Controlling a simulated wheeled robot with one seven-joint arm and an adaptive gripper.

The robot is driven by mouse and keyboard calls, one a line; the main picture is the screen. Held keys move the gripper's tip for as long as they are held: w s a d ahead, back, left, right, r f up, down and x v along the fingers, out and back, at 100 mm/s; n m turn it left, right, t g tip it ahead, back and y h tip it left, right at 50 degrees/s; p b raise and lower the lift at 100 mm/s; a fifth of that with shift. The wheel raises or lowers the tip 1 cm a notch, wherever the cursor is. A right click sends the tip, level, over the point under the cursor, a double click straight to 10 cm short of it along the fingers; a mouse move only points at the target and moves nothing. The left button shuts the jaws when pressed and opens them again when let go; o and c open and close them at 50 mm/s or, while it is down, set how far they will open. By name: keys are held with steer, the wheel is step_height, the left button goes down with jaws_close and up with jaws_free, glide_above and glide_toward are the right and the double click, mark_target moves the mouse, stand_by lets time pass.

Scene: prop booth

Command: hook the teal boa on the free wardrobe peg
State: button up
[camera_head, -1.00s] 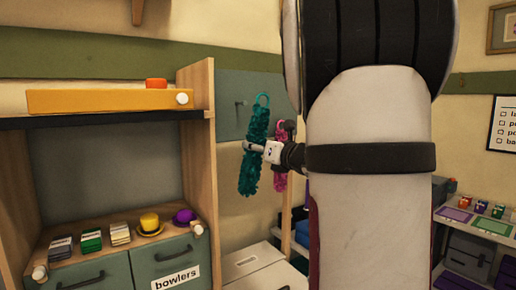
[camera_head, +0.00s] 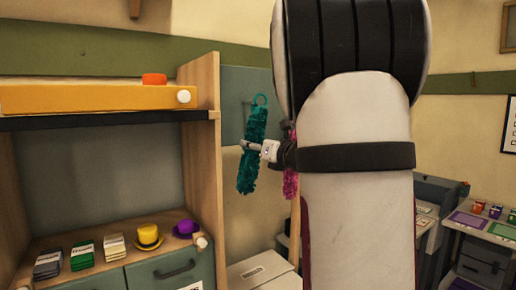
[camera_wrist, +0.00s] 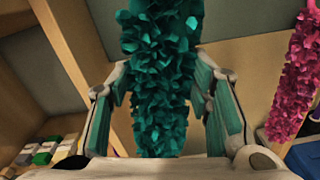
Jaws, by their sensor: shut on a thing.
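The teal boa (camera_head: 252,150) hangs upright with a loop at its top, in front of the grey-green wardrobe panel (camera_head: 232,108). My gripper (camera_head: 254,147) is shut on the boa around its middle. In the wrist view the boa (camera_wrist: 160,70) runs down between my two fingers (camera_wrist: 165,105). A peg on the panel (camera_head: 243,104) shows just left of the boa's loop; I cannot tell whether the loop touches it. A pink boa (camera_head: 291,175) hangs to the right, mostly hidden behind my arm, and also shows in the wrist view (camera_wrist: 296,80).
A wooden shelf unit (camera_head: 203,150) stands close on the left, its side panel near the boa. It holds an orange box (camera_head: 90,98), a yellow hat (camera_head: 148,238) and a purple hat (camera_head: 186,228). A pale box (camera_head: 258,270) sits below. A table (camera_head: 490,222) stands right.

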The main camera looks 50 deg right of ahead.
steer(key=shift+f+b+x, duration=0.25)
steer(key=shift+b+x, duration=0.15)
steer(key=shift+x, duration=0.85)
steer(key=shift+f+b+x, duration=0.2)
steer(key=shift+b+x, duration=0.25)
steer(key=shift+x, duration=0.8)
steer(key=shift+f+b+x, duration=0.25)
steer(key=shift+b+x, duration=0.15)
steer(key=shift+x, duration=0.85)
steer(key=o, duration=1.2)
